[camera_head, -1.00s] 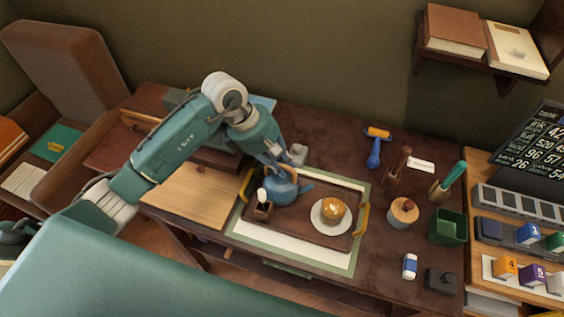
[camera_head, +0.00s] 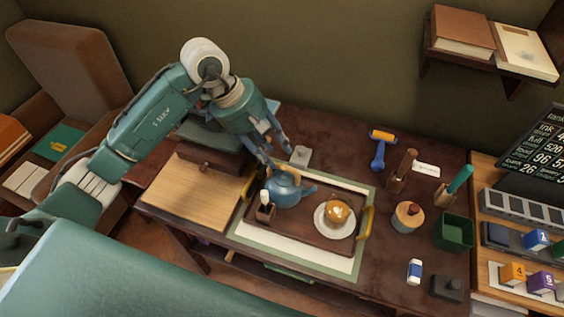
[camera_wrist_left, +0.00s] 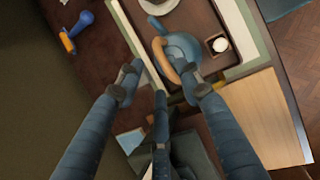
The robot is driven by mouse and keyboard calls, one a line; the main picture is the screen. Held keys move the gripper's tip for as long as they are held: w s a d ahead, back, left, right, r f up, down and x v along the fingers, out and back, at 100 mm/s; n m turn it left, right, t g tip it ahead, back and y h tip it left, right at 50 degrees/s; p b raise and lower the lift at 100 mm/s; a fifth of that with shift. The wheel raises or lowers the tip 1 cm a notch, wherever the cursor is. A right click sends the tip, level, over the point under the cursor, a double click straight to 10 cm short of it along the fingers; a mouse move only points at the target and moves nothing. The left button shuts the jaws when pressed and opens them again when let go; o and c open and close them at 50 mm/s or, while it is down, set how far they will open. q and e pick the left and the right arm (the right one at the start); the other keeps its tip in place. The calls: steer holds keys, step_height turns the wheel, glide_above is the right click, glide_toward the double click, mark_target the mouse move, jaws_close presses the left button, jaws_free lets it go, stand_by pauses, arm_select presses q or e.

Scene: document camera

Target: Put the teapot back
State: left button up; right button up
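The blue teapot (camera_head: 284,191) stands upright on the dark brown tray (camera_head: 304,227), towards its back left, with its spout pointing right. The teapot also shows in the left wrist view (camera_wrist_left: 184,46), with its tan curved handle (camera_wrist_left: 164,60) nearest my fingers. My left gripper (camera_head: 278,156) is above and behind the teapot in the head view, with its fingers spread and nothing held. In the left wrist view its fingers (camera_wrist_left: 163,84) are apart; one overlaps the teapot's edge in the picture. I cannot tell whether it touches. My right gripper is not in view.
A golden-brown cup (camera_head: 338,212) on a white saucer (camera_head: 329,228) and a small wooden holder (camera_head: 265,212) share the tray. A wooden board (camera_head: 196,194) lies to the left.

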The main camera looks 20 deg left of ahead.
arm_select(q)
steer(key=v, duration=0.4)
steer(key=shift+a+r+b, duration=0.1)
steer(key=shift+r+b, duration=0.2)
steer(key=shift+r, duration=0.1)
